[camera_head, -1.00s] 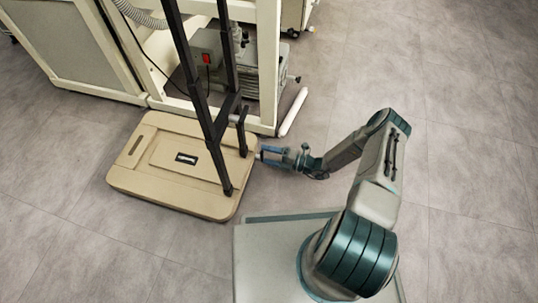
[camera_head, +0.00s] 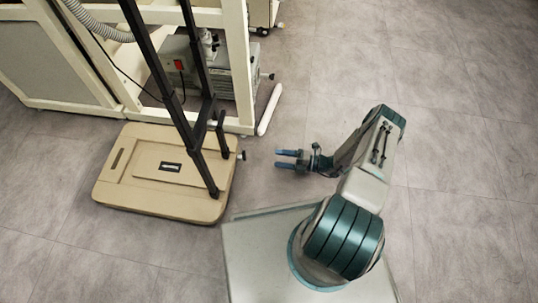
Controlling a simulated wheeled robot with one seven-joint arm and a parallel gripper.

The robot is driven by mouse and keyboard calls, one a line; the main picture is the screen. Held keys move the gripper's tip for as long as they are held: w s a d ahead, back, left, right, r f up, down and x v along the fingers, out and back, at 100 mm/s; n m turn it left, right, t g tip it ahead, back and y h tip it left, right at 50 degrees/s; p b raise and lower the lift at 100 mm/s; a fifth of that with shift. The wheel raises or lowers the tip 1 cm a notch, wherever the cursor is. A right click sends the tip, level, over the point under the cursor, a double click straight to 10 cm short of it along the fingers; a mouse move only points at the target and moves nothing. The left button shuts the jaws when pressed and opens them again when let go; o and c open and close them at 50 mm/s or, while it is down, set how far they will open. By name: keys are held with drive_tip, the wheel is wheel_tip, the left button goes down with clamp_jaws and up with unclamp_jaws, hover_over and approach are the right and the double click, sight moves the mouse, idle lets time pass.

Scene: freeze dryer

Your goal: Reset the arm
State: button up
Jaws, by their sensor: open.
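My arm is folded above my base, with the forearm reaching back down to the left. A beige panel (camera_head: 113,187) with a slot handle and a dark label lies to the left of my gripper. There is a gap of bare floor between the fingertips and the panel's right edge, where a small knob (camera_head: 241,155) sticks out.
Black upright bars (camera_head: 172,97) rise in front of the panel. Behind stands a cream frame (camera_head: 239,60) with a grey pump unit (camera_head: 182,68) inside. A white rod (camera_head: 269,110) lies beside the frame. The grey floor (camera_head: 455,150) to the right is clear.

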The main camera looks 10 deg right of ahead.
drive_tip(key=shift+s+d, duration=0.25)
drive_tip(key=shift+d, duration=0.4)
wheel_tip(320, 180, up, 50)
drive_tip(key=n+g+h+p, duration=0.8)
drive_tip(key=n+g+p, duration=0.1)
drive_tip(key=n+p, duration=1.2)
drive_tip(key=s+r+n+t+h+p, duration=0.2)
drive_tip(key=s+r+n+p, duration=0.3)
drive_tip(key=r, duration=0.8)
drive_tip(key=s+a+r+n+t+h+p, duration=0.1)
drive_tip(key=s+r+n+h+p, duration=0.3)
drive_tip(key=r, duration=0.9)
drive_tip(key=s+a+r+n+t+h+p, duration=0.1)
drive_tip(key=s+r+n+p, duration=0.6)
drive_tip(key=r, duration=0.7)
drive_tip(key=n+t+h+p, duration=0.1)
drive_tip(key=n+h+p, duration=0.1)
drive_tip(key=n, duration=0.1)
drive_tip(key=shift+s+t, duration=0.3)
